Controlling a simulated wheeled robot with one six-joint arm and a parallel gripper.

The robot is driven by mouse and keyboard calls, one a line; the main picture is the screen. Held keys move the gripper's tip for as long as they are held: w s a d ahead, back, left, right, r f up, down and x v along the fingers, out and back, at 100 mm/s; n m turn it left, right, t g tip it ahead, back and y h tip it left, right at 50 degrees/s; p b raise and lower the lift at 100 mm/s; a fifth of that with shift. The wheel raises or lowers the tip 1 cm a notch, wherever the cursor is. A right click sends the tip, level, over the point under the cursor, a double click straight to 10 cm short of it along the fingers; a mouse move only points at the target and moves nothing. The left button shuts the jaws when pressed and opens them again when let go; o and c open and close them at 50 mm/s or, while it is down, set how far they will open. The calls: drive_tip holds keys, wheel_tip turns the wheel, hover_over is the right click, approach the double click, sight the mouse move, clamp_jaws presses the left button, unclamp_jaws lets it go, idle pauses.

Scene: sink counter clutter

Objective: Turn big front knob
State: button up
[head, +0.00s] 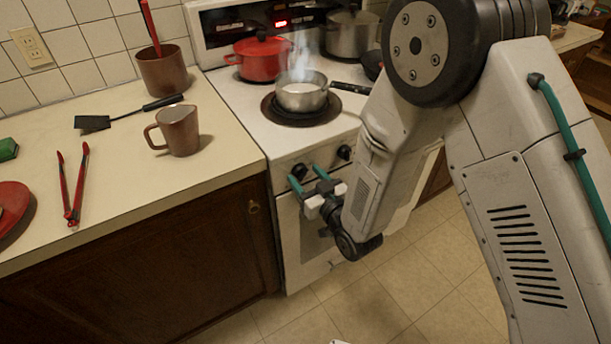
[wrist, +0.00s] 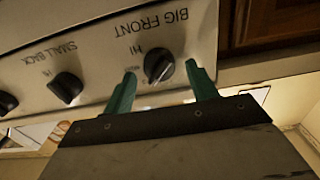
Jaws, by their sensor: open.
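The big front knob (wrist: 158,66) is a black round knob with a light pointer mark on the stove's front panel. Its label, BIG FRONT, reads upside down in the wrist view. In the head view it is the leftmost knob (head: 298,171). My gripper (wrist: 161,72) is open, with its two teal fingers on either side of the knob. In the head view my gripper (head: 306,176) is at the stove's front, just before the knob.
The small back knob (wrist: 66,87) sits beside the big front knob. A steaming saucepan (head: 302,96) stands on the front burner and a red pot (head: 262,58) behind it. The counter (head: 110,170) at left holds a brown mug (head: 178,132) and red tongs (head: 73,190).

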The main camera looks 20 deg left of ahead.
drive_tip(key=shift+w+a, duration=0.3)
drive_tip(key=shift+a, duration=0.05)
drive_tip(key=c, duration=1)
drive_tip(key=shift+n, duration=0.6)
drive_tip(key=o, duration=1)
drive_tip(key=v, duration=0.8)
